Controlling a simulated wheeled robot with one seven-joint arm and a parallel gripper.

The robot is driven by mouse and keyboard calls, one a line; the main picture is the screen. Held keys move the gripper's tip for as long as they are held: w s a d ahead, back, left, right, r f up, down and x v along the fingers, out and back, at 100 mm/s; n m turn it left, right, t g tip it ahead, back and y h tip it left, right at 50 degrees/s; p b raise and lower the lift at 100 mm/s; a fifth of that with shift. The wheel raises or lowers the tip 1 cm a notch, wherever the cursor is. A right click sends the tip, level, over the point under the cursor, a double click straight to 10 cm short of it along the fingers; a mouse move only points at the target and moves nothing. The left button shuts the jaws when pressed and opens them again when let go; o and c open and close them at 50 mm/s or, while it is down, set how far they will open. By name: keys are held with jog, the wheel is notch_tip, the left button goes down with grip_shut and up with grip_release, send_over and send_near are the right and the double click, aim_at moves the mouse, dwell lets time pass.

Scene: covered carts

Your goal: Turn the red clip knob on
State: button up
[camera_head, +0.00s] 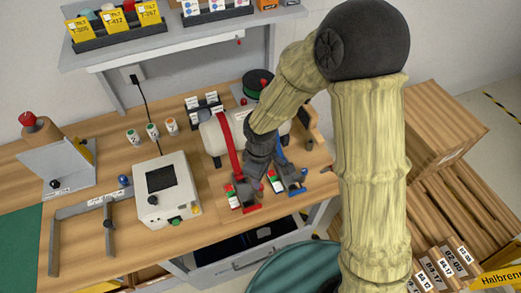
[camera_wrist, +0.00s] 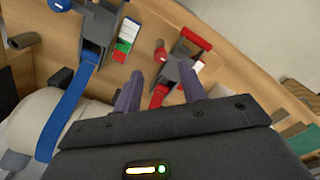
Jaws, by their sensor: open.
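The red clip (camera_head: 238,196) sits at the front of the bench, at the lower end of a red strap (camera_head: 227,148) over a white cylinder. In the wrist view the clip (camera_wrist: 183,73) is a grey block with a red lever (camera_wrist: 196,39) and a small red knob (camera_wrist: 161,55) at its left side. My gripper (camera_wrist: 161,82) is open, its two dark fingers pointing at the clip. The red strap shows between the fingers. In the head view my gripper (camera_head: 257,178) hangs between the red and blue clips, partly hiding them. Whether the fingers touch the clip, I cannot tell.
A blue clip (camera_head: 290,181) with a blue strap stands just right of the red one. The white cylinder (camera_head: 212,137) lies behind. A white box with a dark screen (camera_head: 166,193) stands to the left. An open drawer (camera_head: 250,258) is below the bench edge.

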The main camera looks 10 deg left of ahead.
notch_tip(320, 180, up, 12)
jog(key=shift+r, duration=0.2)
dwell(0.5)
jog(key=s+d+m+t, duration=0.1)
jog(key=d+m, duration=0.6)
jog(key=d, duration=0.4)
jog(key=s+d+f+m+t, duration=0.1)
jog(key=d+m, duration=0.6)
jog(key=d, duration=0.4)
jog(key=shift+s+d+f+m+t, duration=0.25)
jog(key=shift+d+f+m+t, duration=0.05)
jog(key=shift+d+m, duration=0.1)
